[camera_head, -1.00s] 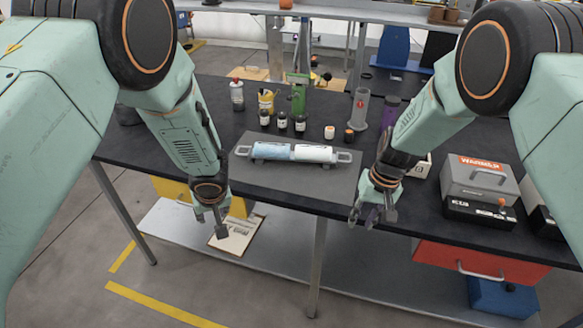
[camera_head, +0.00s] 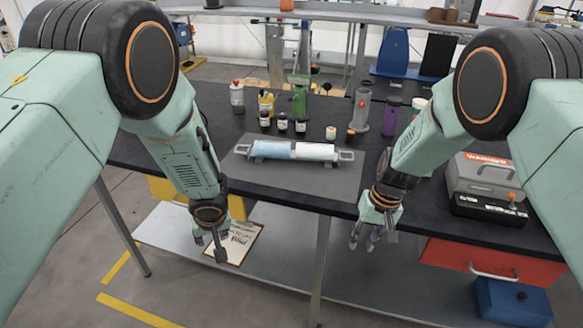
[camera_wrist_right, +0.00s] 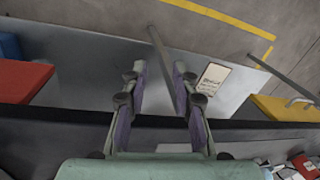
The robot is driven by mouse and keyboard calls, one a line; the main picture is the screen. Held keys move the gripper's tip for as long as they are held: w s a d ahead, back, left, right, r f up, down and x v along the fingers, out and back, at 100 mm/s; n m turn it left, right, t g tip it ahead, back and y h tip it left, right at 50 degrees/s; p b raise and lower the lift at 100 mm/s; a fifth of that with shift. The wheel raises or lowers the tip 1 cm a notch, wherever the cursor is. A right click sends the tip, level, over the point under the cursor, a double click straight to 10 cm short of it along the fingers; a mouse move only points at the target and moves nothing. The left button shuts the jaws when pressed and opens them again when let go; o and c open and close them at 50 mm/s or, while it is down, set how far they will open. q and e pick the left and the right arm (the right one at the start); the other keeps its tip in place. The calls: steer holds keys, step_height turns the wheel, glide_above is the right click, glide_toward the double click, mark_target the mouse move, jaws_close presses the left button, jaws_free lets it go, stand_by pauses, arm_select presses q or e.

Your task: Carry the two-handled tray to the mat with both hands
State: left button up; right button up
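The two-handled tray (camera_head: 346,155) lies level on a flat grey mat (camera_head: 305,179) on the dark table. It bears a light-blue roll (camera_head: 271,149) and a white roll (camera_head: 316,152), with a grey handle at each end. My right gripper (camera_head: 372,238) hangs in front of the table edge, right of the tray. In the right wrist view its fingers (camera_wrist_right: 160,85) are spread with nothing between them. Neither gripper touches the tray.
Small dark bottles (camera_head: 282,123), a green item (camera_head: 299,95) and a grey cylinder (camera_head: 361,110) stand behind the tray. A grey case (camera_head: 484,178) is on the table at right. A red drawer (camera_head: 470,258) hangs under the table, above a lower shelf (camera_head: 280,262).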

step_height(320, 180, up, 12)
steer(key=d, duration=0.2)
steer(key=shift+w+f, duration=0.2)
steer(key=shift+w, duration=0.05)
steer(key=shift+w, duration=0.1)
